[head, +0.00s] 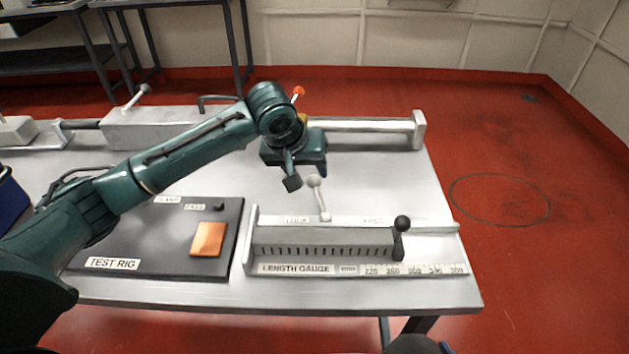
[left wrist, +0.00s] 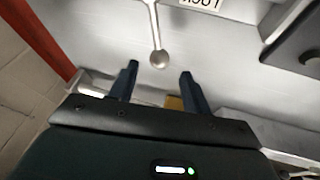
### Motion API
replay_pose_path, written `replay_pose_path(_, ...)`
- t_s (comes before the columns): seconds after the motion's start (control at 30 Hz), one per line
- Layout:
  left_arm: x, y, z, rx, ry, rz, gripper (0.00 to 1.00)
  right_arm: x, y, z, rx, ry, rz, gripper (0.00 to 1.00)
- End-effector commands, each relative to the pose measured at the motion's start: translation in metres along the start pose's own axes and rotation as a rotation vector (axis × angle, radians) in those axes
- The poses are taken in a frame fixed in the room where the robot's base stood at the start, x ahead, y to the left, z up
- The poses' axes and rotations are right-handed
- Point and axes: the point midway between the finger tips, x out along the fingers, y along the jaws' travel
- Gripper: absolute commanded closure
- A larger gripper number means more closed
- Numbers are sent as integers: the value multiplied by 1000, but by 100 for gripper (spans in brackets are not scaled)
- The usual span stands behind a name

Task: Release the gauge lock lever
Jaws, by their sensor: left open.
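The length gauge (head: 320,240) is a grey slotted block with a ruler scale on the front right of the table. Its lock lever (head: 320,199) is a thin pale rod with a round knob, leaning slightly left between the LOCK label (head: 297,220) and the FREE label (head: 373,220). My left gripper (head: 303,177) is open, pointing down just behind the knob. In the left wrist view the lever's knob (left wrist: 160,59) lies in line with the gap between the open fingers (left wrist: 158,80), just beyond their tips; no contact shows. My right gripper is out of view.
A black-knobbed handle (head: 402,224) stands at the gauge's right end. A dark test rig board (head: 130,245) with an orange pad (head: 208,239) lies to the left under my arm. A long bar fixture (head: 365,133) runs along the back.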

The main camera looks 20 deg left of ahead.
Motion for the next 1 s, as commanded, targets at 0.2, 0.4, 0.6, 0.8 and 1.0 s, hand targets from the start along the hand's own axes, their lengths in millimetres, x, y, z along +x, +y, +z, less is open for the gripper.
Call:
replay_pose_path(0.2,42,0,1,1,-1,-1,52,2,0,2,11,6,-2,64)
replay_pose_path(0.4,60,0,0,1,1,0,52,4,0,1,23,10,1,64)
replay_pose_path(0.6,64,0,0,3,1,0,52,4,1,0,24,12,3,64)
replay_pose_path(0.8,63,0,0,2,1,0,57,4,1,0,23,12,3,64)
replay_pose_path(1.0,63,0,0,2,1,0,73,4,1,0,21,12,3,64)
